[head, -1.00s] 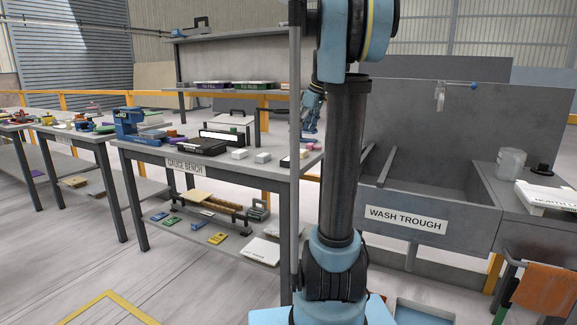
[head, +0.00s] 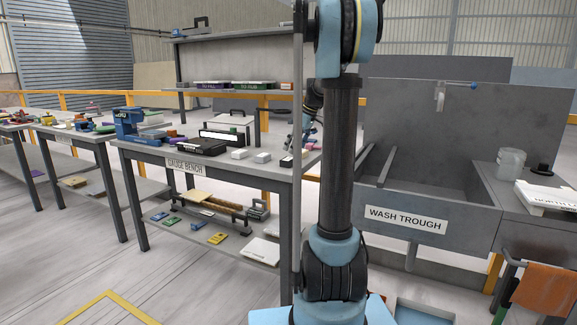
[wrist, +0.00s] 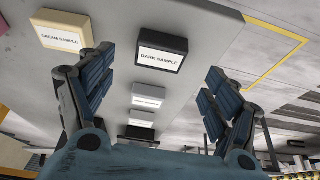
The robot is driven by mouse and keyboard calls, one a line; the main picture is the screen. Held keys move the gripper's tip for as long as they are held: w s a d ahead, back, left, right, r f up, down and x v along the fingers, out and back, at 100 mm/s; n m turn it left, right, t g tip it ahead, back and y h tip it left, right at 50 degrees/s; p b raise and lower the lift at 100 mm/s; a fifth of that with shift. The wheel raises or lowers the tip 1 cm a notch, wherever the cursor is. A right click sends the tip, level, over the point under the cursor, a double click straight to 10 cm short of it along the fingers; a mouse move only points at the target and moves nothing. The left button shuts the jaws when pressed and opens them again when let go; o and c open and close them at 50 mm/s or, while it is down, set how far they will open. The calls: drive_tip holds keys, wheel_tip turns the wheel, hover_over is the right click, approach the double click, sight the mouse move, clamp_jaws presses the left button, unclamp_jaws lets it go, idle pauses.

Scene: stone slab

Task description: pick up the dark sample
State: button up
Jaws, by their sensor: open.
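The dark sample (wrist: 162,50) is a black block with a white label reading DARK SAMPLE. In the wrist view it lies on the grey bench top, ahead of my gripper (wrist: 158,72) and roughly between the fingers. The fingers are spread wide with nothing between them. In the head view the dark sample (head: 287,161) shows small at the right end of the gauge bench (head: 220,169). My gripper there is low over that end, partly hidden by the post and my arm.
A cream sample (wrist: 62,31) sits left of the dark one in the wrist view. A light grey sample (wrist: 148,95) and a white block (wrist: 141,118) lie in a row nearer the palm. The bench edge runs close on the right. The wash trough (head: 430,195) stands right of the bench.

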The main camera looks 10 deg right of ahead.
sight(289, 159)
drive_tip(key=shift+x, duration=3.45)
drive_tip(key=shift+a+r, duration=0.1)
drive_tip(key=c, duration=1.3)
